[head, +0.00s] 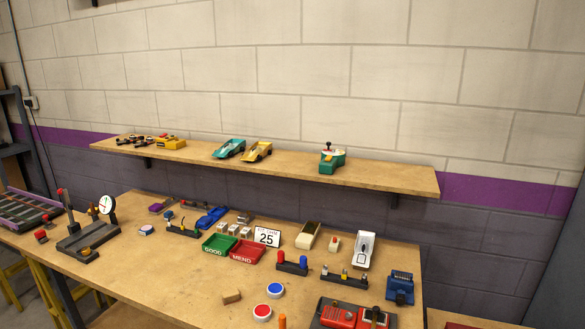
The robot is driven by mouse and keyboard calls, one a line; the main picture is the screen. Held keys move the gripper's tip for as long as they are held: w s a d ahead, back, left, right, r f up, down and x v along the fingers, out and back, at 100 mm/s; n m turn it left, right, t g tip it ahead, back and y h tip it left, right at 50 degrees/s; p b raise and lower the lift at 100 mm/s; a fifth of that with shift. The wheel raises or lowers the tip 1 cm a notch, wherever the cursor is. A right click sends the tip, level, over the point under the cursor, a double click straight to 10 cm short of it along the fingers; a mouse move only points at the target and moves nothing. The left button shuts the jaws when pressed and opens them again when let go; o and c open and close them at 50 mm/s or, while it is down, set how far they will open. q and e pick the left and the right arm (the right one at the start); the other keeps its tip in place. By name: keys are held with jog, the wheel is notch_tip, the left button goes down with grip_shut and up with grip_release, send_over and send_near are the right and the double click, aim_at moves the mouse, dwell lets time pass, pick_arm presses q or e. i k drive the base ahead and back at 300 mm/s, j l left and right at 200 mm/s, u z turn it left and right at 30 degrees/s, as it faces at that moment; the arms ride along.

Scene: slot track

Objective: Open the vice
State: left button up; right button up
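I cannot pick out the vice for certain. A small blue block-like device (400,287) stands at the right end of the workbench (190,283) and may be the vice. Its jaws are too small to make out, so I cannot tell if they are open or shut. Another low blue object (211,217) lies near the back middle of the bench. Neither of my grippers shows in the head view.
Green (220,244) and red (247,252) trays sit mid-bench beside a white 25 sign (267,237). A dark stand with a dial (108,206) is at left. A wall shelf (270,168) holds toy cars. Bare wood shows at front left.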

aim_at(400, 300)
jog(key=k+z, duration=0.1)
jog(key=z, duration=0.25)
jog(key=k+l+z, duration=0.1)
jog(key=z, duration=0.2)
